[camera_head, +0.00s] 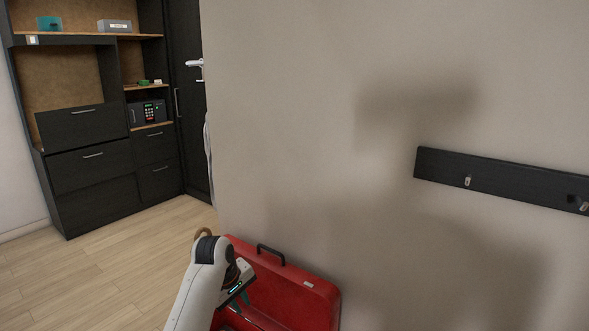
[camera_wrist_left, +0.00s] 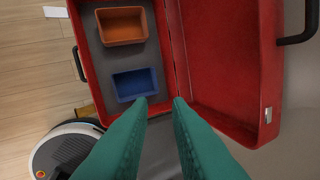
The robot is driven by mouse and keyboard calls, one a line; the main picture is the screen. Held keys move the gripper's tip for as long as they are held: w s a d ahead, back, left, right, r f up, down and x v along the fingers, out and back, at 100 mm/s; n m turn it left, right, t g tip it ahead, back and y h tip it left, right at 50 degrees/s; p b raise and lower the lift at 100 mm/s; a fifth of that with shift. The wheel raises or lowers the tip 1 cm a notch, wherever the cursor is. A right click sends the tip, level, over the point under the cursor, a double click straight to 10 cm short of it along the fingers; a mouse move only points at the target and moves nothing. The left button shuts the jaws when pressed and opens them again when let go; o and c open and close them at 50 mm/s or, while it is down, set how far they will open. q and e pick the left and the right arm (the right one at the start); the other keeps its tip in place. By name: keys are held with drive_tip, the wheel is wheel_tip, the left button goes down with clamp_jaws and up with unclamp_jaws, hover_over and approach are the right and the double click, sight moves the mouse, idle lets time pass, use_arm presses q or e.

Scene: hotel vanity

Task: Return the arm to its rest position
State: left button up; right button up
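My left gripper (camera_head: 240,292) is low in the head view, in front of an open red suitcase (camera_head: 305,291). In the left wrist view its two green fingers (camera_wrist_left: 163,104) are apart with nothing between them. The suitcase (camera_wrist_left: 225,60) lies open beyond the fingertips, its lid to the right. Its grey-lined base holds an orange bin (camera_wrist_left: 122,41) and a blue bin (camera_wrist_left: 134,84). The fingertips appear near the blue bin; I cannot tell if they touch it. My right gripper is in neither view.
A beige wall (camera_head: 330,100) stands behind the suitcase, with a black hook rail (camera_head: 500,179) at right. A dark cabinet (camera_head: 90,180) with a safe (camera_head: 149,112) stands at the back left. The wooden floor (camera_head: 110,265) at left is clear.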

use_arm(q)
drive_tip(key=s+a+f+m+y, duration=0.1)
drive_tip(key=s+a+f+m, duration=0.1)
drive_tip(key=s+f, duration=0.6)
drive_tip(key=s+a+f+m, duration=0.25)
drive_tip(key=s+f, duration=0.25)
drive_tip(key=s, duration=0.4)
drive_tip(key=s+a+r+m, duration=0.1)
drive_tip(key=s+a+m, duration=0.15)
drive_tip(key=s, duration=0.95)
drive_tip(key=s+a+r+m, duration=0.15)
drive_tip(key=s+m, duration=0.25)
drive_tip(key=s, duration=0.8)
wheel_tip(320, 180, down, 27)
drive_tip(key=g, duration=0.1)
drive_tip(key=s+a+f+g+y, duration=0.1)
drive_tip(key=s+a+f, duration=0.1)
drive_tip(key=s+f, duration=1.3)
drive_tip(key=shift+s+f, duration=0.25)
drive_tip(key=shift+s, duration=0.7)
